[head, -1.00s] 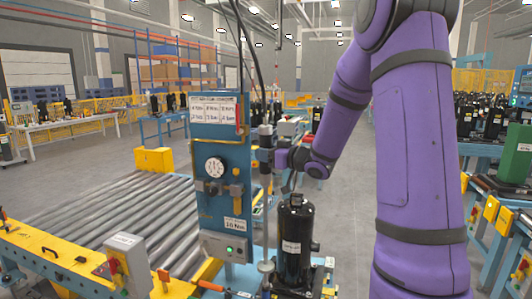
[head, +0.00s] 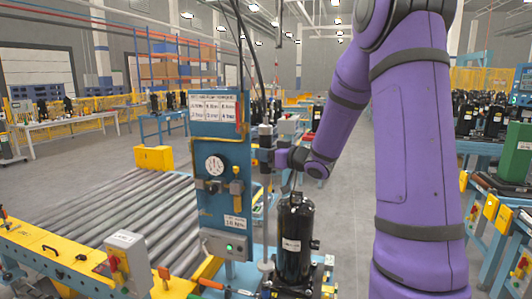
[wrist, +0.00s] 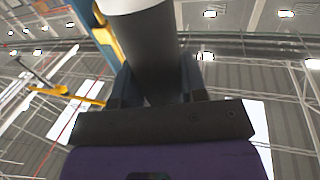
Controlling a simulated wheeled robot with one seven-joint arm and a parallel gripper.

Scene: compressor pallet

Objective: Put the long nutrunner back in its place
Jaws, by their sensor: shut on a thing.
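The long nutrunner (head: 265,141) hangs upright in the head view, just right of the blue station panel (head: 207,150). In the wrist view my gripper (wrist: 157,88) has a finger on each side of the dark, round nutrunner body (wrist: 155,50), which has a pale end at the top. Whether the nutrunner touches any holder on the panel cannot be told.
A black compressor (head: 295,240) stands upright below my wrist. The panel carries a gauge (head: 215,165), labels and fittings. A roller conveyor (head: 120,215) lies to the left, with a grey control box (head: 128,258) in front. Green and black units (head: 515,150) stand at right.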

